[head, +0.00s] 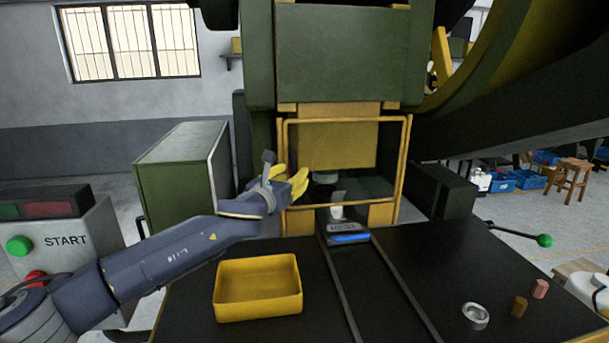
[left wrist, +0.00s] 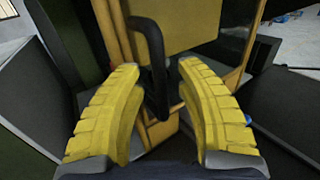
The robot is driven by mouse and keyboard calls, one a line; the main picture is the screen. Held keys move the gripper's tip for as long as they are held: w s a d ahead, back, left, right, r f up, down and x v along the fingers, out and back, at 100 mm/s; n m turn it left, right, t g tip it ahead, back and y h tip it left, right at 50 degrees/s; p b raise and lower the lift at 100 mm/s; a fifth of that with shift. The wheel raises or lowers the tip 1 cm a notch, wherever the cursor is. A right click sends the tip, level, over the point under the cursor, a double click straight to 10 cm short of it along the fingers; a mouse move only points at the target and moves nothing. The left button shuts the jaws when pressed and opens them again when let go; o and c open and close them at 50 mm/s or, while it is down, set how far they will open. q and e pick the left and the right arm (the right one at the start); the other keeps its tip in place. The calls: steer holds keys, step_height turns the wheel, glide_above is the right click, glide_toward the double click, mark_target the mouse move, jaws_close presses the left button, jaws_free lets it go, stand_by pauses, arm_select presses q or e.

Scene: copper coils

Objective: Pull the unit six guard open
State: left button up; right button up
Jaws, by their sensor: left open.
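The guard (head: 403,162) is a yellow frame around a see-through panel on the front of the green press, and it looks shut. Part of its frame also shows in the left wrist view (left wrist: 107,30). A black bar handle (left wrist: 152,55) on it stands between my left fingers in that view. My left gripper (head: 299,183) is open, with yellow padded fingers at the guard's left edge. The fingers also show in the left wrist view (left wrist: 158,70), apart on both sides of the handle, with no clear contact. My right gripper is out of view.
A yellow tray (head: 257,314) stands on the black table below my left arm. Two dark rails and a blue-fronted block (head: 348,238) lie in front of the press. A START box (head: 62,240) stands at left.

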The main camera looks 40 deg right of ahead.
arm_select(q)
steer(key=shift+w+d, duration=0.25)
steer(key=shift+d, duration=0.1)
jaws_close()
stand_by(0.5)
